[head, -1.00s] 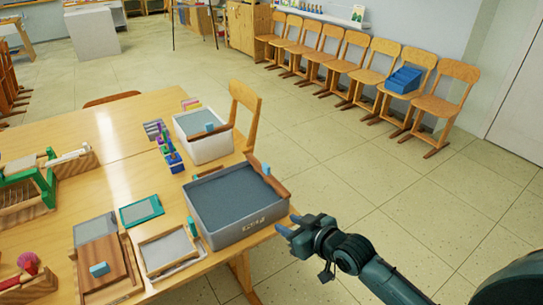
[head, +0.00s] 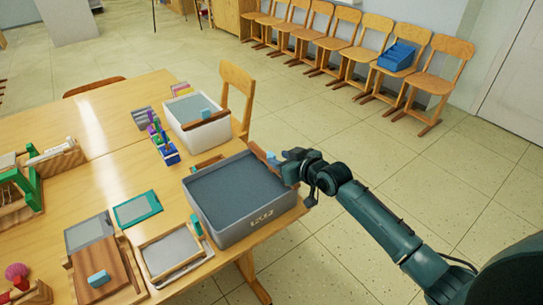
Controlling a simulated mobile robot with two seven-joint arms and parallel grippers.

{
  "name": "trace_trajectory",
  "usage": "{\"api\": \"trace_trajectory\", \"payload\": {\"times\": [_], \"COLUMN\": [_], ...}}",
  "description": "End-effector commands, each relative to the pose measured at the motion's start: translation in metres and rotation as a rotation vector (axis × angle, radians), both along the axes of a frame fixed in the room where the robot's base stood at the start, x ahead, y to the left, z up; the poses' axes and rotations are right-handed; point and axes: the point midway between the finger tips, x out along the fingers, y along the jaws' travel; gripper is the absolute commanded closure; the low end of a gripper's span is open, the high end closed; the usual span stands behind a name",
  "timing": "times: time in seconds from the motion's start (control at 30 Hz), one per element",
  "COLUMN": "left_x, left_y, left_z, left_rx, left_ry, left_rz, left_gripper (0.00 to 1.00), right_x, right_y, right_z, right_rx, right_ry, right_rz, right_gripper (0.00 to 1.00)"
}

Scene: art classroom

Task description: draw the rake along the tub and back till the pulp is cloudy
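The grey tub (head: 238,228) stands at the table's right edge, filled with dark grey pulp (head: 235,190) whose surface looks flat and even. A brown wooden bar, apparently the rake (head: 259,152), lies at the tub's far right rim, with a light blue piece at its near end. My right gripper (head: 281,167) is at that end, over the tub's right rim. Its fingers overlap the light blue piece, so I cannot tell whether they are open or shut on it. My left gripper is not in view.
A white tub (head: 206,138) stands behind the grey tub. Small coloured bottles (head: 165,147), a green-framed screen (head: 137,208) and wooden frames (head: 172,253) lie to the left. A wooden chair (head: 237,92) stands behind the table. Floor to the right is clear.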

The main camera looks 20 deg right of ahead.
Motion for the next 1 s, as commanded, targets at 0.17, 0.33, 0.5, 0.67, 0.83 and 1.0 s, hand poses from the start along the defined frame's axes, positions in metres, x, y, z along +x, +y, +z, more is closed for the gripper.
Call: {"api": "trace_trajectory", "payload": {"times": [0.17,0.33,0.5,0.67,0.83,1.0], "left_x": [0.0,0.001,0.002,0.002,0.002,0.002], "left_y": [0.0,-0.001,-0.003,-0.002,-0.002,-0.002], "left_z": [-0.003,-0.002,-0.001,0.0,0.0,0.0], "left_rx": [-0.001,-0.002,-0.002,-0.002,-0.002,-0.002], "left_ry": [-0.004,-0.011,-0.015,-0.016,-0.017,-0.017], "left_rz": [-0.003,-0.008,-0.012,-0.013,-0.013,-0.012], "left_gripper": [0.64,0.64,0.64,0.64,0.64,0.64], "right_x": [0.026,0.039,0.044,0.044,0.044,0.044], "right_y": [0.01,0.014,0.016,0.016,0.016,0.016], "right_z": [-0.012,-0.018,-0.02,-0.02,-0.02,-0.02], "right_rx": [-0.001,0.0,-0.002,-0.001,-0.001,-0.001], "right_ry": [0.0,0.0,-0.001,0.0,0.0,0.0], "right_rz": [0.0,0.0,0.001,0.0,0.0,0.0], "right_gripper": [0.65,0.65,0.65,0.65,0.73,0.87]}}
